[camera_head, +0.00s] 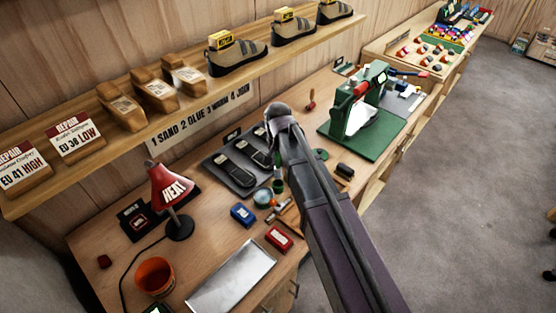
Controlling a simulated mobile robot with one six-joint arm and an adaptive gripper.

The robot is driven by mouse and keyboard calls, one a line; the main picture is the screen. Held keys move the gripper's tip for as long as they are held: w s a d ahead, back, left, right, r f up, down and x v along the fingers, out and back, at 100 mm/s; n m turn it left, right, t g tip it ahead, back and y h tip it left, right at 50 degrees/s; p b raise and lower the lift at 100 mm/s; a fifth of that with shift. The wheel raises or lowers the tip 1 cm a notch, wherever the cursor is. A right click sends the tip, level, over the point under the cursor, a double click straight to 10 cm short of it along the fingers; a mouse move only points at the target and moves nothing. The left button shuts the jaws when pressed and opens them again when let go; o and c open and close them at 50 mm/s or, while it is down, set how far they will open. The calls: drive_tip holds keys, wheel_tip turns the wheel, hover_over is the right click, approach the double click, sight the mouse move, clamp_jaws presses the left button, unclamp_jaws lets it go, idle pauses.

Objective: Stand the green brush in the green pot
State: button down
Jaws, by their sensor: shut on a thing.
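My arm reaches in from the lower right and bends down at its far end. My gripper (277,168) is small and mostly hidden beside the arm, low over the bench, and shut on a slim thing that seems to be the green brush. A small green piece (278,186) shows just below the gripper; whether it is brush or pot I cannot tell. A dark green round thing (321,154), possibly the green pot, stands right of the arm, by the green machine's base.
The bench holds a red heat lamp (170,188), an orange pot (155,275), a metal tray (232,276), a blue box (242,214), a red box (279,238), a teal dish (263,198), a mat with dark soles (230,168) and a green machine (365,115). A shelf overhangs behind.

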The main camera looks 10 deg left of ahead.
sight(278, 172)
drive_tip(key=shift+f+b, duration=2.9)
drive_tip(key=shift+f, duration=0.25)
drive_tip(key=shift+c, duration=2.2)
unclamp_jaws()
drive_tip(key=shift+r, duration=0.15)
